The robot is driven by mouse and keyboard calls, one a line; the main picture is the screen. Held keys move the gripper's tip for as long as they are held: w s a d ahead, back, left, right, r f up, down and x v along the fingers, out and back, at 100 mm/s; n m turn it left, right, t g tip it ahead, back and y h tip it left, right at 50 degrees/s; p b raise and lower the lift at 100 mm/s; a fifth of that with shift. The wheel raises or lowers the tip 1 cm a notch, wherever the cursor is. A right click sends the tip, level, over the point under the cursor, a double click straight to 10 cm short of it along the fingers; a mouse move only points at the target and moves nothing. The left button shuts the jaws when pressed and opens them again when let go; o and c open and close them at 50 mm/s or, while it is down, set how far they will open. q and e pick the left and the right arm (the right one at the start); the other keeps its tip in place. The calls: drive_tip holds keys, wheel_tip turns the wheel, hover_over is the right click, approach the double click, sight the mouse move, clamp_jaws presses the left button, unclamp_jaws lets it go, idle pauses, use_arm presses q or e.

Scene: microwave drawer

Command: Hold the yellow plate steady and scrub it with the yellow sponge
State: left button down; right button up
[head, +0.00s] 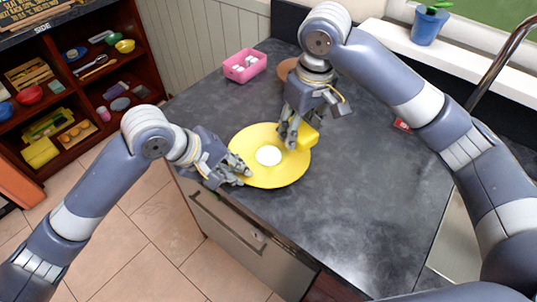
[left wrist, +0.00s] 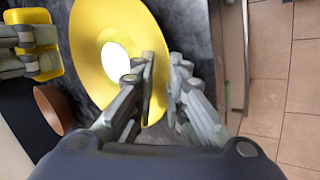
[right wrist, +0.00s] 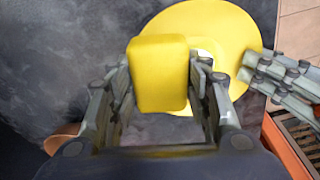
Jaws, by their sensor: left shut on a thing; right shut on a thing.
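The yellow plate (head: 262,176) with a white round centre lies on the dark counter near its front edge. My left gripper (head: 241,170) is shut on the plate's left rim; in the left wrist view its fingers (left wrist: 164,85) stand on either side of the rim. My right gripper (head: 293,136) is shut on the yellow sponge (head: 309,138) at the plate's upper right. In the right wrist view the sponge (right wrist: 158,75) sits between the fingers and hides part of the plate (right wrist: 205,20). I cannot tell whether the sponge touches the plate.
A pink container (head: 245,67) with white items stands at the counter's back left. A brown bowl (head: 287,68) is partly hidden behind my right gripper. A blue pot (head: 428,26) stands on the sill, with a faucet (head: 497,68) at right.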

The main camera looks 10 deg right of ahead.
hover_over(269, 156)
drive_tip(key=shift+s, duration=0.1)
idle(0.4)
drive_tip(key=shift+f, duration=0.15)
drive_tip(key=shift+f, duration=2.25)
drive_tip(key=shift+f, duration=0.65)
drive_tip(key=shift+s, duration=0.1)
